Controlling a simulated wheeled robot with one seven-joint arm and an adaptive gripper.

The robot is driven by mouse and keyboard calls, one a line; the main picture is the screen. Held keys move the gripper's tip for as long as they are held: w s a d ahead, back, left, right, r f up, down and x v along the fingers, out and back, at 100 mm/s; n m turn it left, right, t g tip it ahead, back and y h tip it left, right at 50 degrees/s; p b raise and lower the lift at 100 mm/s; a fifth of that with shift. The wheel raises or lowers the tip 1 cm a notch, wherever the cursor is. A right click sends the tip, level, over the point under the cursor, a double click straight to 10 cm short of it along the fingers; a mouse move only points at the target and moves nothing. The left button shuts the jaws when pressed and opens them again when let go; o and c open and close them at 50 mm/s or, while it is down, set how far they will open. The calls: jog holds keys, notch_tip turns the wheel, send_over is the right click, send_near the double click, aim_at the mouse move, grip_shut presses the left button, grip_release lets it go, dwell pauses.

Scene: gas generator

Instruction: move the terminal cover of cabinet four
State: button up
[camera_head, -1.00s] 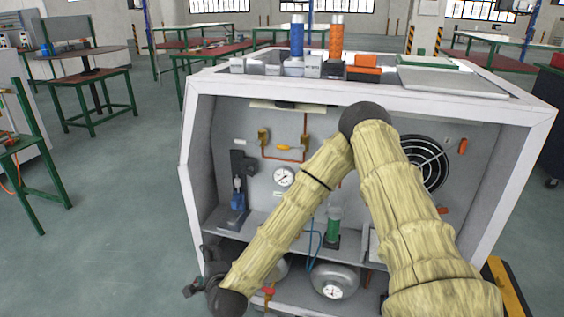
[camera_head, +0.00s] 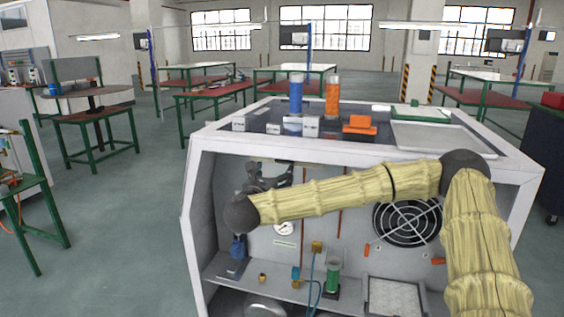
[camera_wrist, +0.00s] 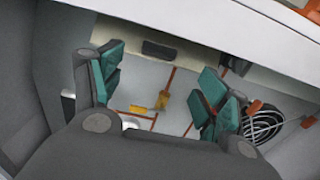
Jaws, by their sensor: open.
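The open-fronted cabinet (camera_head: 390,152) stands in front of me with a white frame. In the wrist view, a pale flat strip (camera_wrist: 190,58) with a dark block (camera_wrist: 160,49) on it lies under the cabinet's top edge. It may be the terminal cover; I see no label that tells. My gripper (camera_head: 268,178) is at the upper left of the cabinet's opening, in front of the back panel. In the wrist view, its teal-padded fingers (camera_wrist: 158,88) are wide apart with nothing between them. The strip is ahead of the fingers, and the right finger overlaps part of it.
Yellow valves (camera_wrist: 162,101) on red pipes and a round fan grille (camera_head: 408,222) are on the back panel. A gauge (camera_head: 285,228) sits below my forearm. A green cylinder (camera_head: 333,275) stands on the shelf. Blue (camera_head: 296,95) and orange (camera_head: 333,97) columns stand on top.

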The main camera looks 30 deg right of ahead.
aim_at(283, 162)
jog(key=p+x, duration=0.1)
jog(key=x, duration=0.8)
jog(key=shift+w, duration=0.1)
jog(key=c, duration=1.5)
jog(key=shift+o, duration=0.2)
jog(key=shift+f, duration=0.1)
jog(key=shift+w+f, duration=0.1)
